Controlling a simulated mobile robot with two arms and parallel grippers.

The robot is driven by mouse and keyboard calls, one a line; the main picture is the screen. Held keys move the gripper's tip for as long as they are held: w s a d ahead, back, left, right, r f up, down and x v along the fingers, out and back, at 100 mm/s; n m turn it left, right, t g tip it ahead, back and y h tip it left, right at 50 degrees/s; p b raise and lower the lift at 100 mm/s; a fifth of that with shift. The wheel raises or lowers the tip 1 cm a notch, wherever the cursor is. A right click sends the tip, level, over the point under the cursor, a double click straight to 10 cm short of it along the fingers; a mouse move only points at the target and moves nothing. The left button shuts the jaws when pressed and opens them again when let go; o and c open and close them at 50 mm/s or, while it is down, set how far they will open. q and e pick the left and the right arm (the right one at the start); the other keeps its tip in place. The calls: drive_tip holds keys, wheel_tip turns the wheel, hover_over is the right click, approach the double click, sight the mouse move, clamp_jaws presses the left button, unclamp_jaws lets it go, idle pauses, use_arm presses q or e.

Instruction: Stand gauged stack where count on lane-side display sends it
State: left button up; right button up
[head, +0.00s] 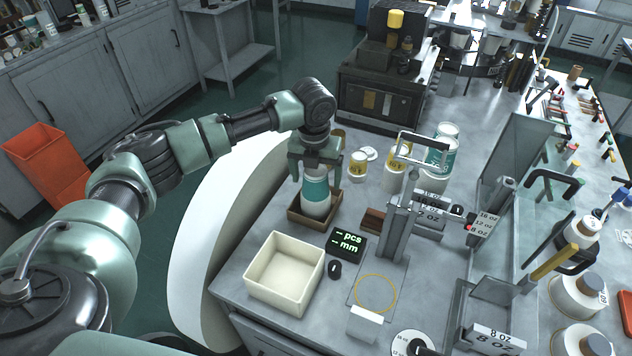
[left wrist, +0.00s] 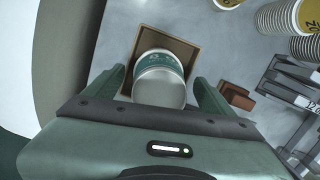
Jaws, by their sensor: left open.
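A stack of cups (head: 316,190), white with a teal band, stands in a shallow brown square tray (head: 297,216). My left gripper (head: 315,170) is over it, with its open fingers on either side of the stack. In the left wrist view the stack (left wrist: 160,80) lies between the open fingers (left wrist: 163,95); whether they touch it I cannot tell. The black display (head: 347,243) shows green dashes before "pcs" and "mm", with no number. A gauge post with a frame (head: 398,225) stands to the right. My right gripper is not in view.
A cream open bin (head: 285,273) stands in front of the tray. A yellow ring (head: 376,293) marks the bench beside a white block (head: 364,323). White-teal (head: 440,150) and yellow-banded cup stacks (head: 395,170) stand behind. A clear panel (head: 512,190) rises at right.

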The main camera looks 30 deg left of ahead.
use_arm(q)
drive_tip(key=r, duration=0.3)
drive_tip(key=r+b, duration=0.1)
drive_tip(key=r, duration=0.2)
drive_tip(key=s+r+b, duration=0.1)
drive_tip(key=r, duration=0.3)
drive_tip(key=shift+s+d+r, duration=0.1)
